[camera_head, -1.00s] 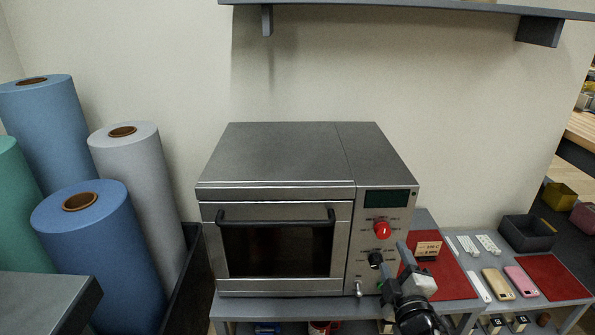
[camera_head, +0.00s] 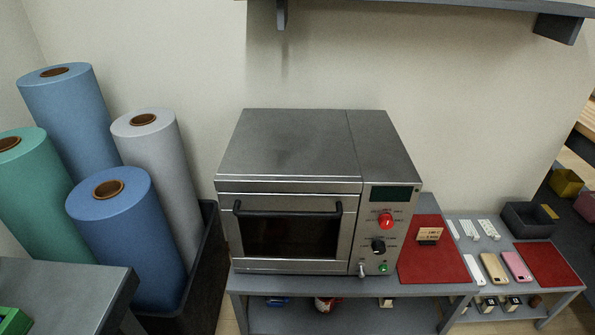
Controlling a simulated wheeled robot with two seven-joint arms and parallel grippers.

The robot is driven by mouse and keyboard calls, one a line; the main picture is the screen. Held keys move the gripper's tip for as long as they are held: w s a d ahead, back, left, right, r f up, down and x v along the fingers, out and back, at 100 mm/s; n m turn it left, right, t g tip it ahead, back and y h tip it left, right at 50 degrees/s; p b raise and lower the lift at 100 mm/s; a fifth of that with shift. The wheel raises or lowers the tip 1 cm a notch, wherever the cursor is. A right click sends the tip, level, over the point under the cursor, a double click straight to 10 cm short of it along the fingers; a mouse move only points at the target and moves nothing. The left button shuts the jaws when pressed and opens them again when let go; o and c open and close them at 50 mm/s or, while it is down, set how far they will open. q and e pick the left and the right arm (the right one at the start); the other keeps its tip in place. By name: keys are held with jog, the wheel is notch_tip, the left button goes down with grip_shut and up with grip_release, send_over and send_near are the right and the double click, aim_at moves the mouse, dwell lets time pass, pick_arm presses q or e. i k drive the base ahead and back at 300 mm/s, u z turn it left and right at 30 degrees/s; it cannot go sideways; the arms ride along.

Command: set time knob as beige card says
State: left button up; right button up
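The press oven (camera_head: 300,150) stands on a grey bench with its door (camera_head: 290,236) shut. Its right-hand panel carries a dark display (camera_head: 391,193), a red knob (camera_head: 386,221) and below it a black knob (camera_head: 378,246). Small labels surround both knobs; they are too small to read, so I cannot tell which is the time knob. The beige card (camera_head: 430,234) stands on a red mat right of the oven; its print is too small to read. Neither gripper is in view.
A small lever (camera_head: 361,270) and a green light (camera_head: 384,267) sit low on the panel. Phone cases (camera_head: 494,268), white strips and a dark bin (camera_head: 528,220) lie to the right. Large rolls (camera_head: 125,225) stand left. A shelf (camera_head: 420,5) overhangs above.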

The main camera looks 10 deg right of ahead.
aim_at(378, 247)
jog(key=k, duration=1.3)
jog(key=z, duration=1.05)
jog(key=i, duration=1.45)
jog(key=u, duration=0.1)
